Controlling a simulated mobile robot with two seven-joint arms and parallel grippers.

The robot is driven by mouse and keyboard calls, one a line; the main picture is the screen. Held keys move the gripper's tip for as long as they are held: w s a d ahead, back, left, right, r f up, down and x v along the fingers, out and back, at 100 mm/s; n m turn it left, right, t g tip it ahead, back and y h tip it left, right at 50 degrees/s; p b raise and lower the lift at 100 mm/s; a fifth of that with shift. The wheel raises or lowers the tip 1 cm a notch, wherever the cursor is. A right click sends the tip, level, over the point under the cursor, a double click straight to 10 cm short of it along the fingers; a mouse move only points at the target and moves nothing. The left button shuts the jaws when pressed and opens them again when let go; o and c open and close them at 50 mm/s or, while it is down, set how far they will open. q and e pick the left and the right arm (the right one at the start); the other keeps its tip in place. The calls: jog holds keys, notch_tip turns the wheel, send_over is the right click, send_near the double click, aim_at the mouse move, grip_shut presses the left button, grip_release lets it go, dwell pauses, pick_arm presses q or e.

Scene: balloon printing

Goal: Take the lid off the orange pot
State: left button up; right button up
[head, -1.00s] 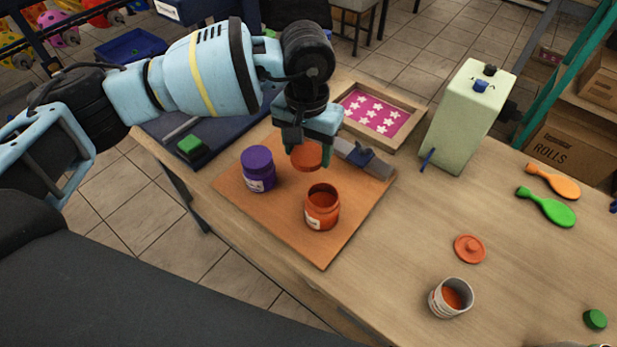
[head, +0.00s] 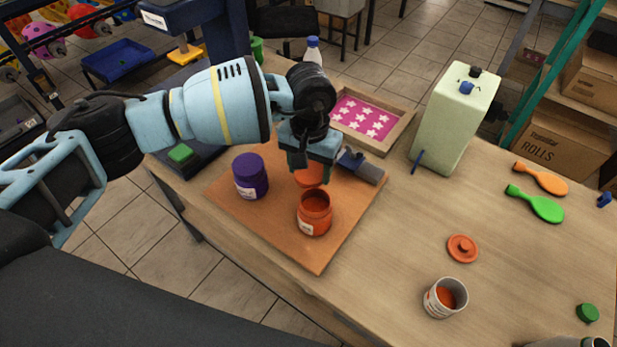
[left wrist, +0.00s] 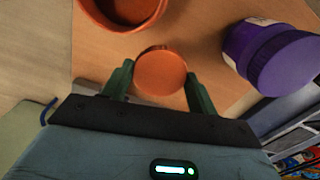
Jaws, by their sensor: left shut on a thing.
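The orange pot (head: 314,214) stands open on the brown board (head: 289,251), and its dark orange inside shows. In the left wrist view the open pot (left wrist: 88,12) is at the top left, cut by the frame edge. My left gripper (head: 309,176) is shut on the orange lid (head: 308,174), just behind the pot's mouth in the head view. In the left wrist view the round lid (left wrist: 160,72) sits between the two green fingers, apart from the pot. My right gripper is not in view.
A purple pot (head: 250,176) with its lid on stands left of the orange pot. A white cup (head: 432,300), an orange lid (head: 462,248) and balloons (head: 541,207) lie to the right.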

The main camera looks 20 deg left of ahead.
aim_at(309, 172)
pick_arm(q)
jog(key=shift+f, duration=1.9)
jog(key=shift+f, duration=0.2)
jog(key=o, duration=1.1)
jog(key=shift+r, duration=0.2)
